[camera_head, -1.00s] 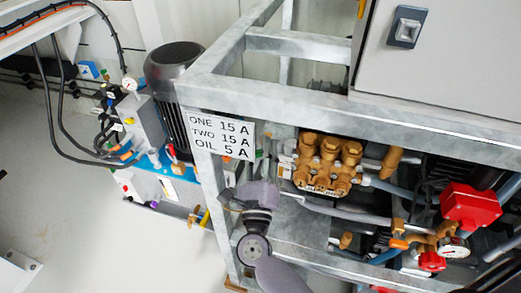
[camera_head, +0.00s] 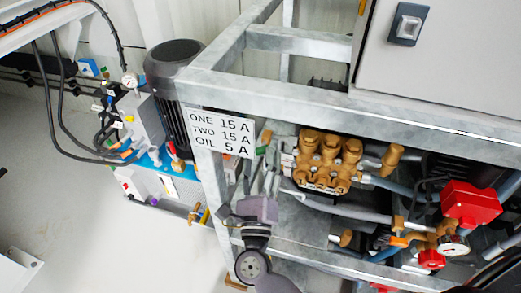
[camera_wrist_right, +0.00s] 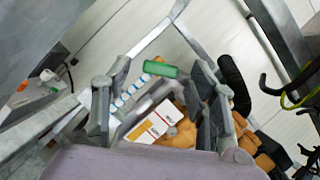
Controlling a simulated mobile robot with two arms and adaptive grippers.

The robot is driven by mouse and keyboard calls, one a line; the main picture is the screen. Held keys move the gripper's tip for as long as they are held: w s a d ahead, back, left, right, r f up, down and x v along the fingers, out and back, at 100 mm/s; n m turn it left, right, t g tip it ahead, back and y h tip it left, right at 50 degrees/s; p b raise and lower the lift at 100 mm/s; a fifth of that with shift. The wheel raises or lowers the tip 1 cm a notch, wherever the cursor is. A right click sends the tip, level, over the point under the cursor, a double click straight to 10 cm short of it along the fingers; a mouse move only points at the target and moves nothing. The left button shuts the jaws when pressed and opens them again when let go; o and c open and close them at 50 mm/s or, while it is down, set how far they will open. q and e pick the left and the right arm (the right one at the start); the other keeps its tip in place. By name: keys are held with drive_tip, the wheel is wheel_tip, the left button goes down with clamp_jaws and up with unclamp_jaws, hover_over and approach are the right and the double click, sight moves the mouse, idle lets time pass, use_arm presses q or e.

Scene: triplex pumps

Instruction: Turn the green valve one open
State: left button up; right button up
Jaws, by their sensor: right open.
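The green valve handle (camera_wrist_right: 160,68) lies between the tips of my right gripper's two spread fingers (camera_wrist_right: 160,76) in the right wrist view, seen beyond them; I cannot tell whether they touch. In the head view the green handle (camera_head: 262,150) is a small patch beside the sign, left of the brass pump (camera_head: 328,160). My right gripper (camera_head: 262,172) is open and empty there, inside the frame opening just below the handle. My left gripper is in neither current view.
A grey steel frame (camera_head: 285,97) surrounds the pump and carries a sign (camera_head: 220,134) near its corner post. A grey cabinet (camera_head: 450,65) stands above. A red box (camera_head: 470,205) is right of the pump. A dark motor (camera_head: 172,75) stands left of the frame.

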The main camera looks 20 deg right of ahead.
drive_tip(key=v, duration=0.8)
drive_tip(key=shift+s, duration=0.15)
drive_tip(key=shift+a+f, duration=0.1)
